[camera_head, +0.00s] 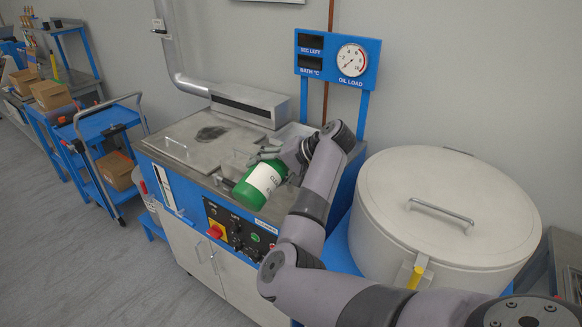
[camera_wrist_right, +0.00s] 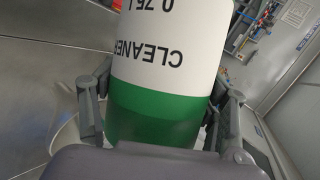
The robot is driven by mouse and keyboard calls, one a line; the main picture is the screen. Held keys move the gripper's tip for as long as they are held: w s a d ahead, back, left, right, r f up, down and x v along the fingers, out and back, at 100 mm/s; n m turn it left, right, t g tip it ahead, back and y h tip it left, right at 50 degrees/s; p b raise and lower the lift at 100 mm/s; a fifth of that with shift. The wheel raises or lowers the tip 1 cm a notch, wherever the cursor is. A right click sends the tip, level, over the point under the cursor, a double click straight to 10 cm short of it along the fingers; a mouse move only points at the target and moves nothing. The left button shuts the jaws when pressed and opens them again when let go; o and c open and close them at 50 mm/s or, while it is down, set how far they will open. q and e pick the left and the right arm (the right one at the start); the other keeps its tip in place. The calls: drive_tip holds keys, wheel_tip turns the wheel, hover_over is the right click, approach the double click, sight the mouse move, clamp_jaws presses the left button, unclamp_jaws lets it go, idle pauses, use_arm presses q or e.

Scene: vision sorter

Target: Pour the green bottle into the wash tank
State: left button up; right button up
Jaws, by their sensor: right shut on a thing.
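The green bottle (camera_head: 260,184) has a white label and is held tilted above the front part of the wash tank (camera_head: 207,136). My right gripper (camera_head: 268,155) is shut on it. In the right wrist view the bottle (camera_wrist_right: 160,118) fills the space between the fingers, and its label reads CLEANER and 0.75 L. The wash tank is a blue and grey machine with a metal top and a handled lid. The bottle's mouth cannot be made out in either view. My left gripper is not in view.
A large round drum (camera_head: 440,205) with a handled lid stands right of the tank. A gauge panel (camera_head: 337,58) rises behind. A blue cart (camera_head: 106,124) with a cardboard box (camera_head: 117,171) stands left. The floor (camera_head: 90,270) at front left is clear.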

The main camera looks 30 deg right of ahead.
drive_tip(key=shift+r, duration=0.3)
drive_tip(key=shift+w+d+r+m+y+p, duration=0.2)
drive_tip(key=shift+d+r+m+y+p, duration=0.4)
drive_tip(key=shift+p, duration=0.9)
idle(1.2)
drive_tip(key=shift+a+f+m+g+y+p, duration=0.1)
drive_tip(key=shift+f+m+g+y+p, duration=0.15)
drive_tip(key=shift+y+p, duration=0.55)
idle(3.0)
drive_tip(key=shift+r+m+p, duration=0.35)
drive_tip(key=shift+r+p, duration=0.1)
drive_tip(key=shift+p, duration=0.25)
idle(0.5)
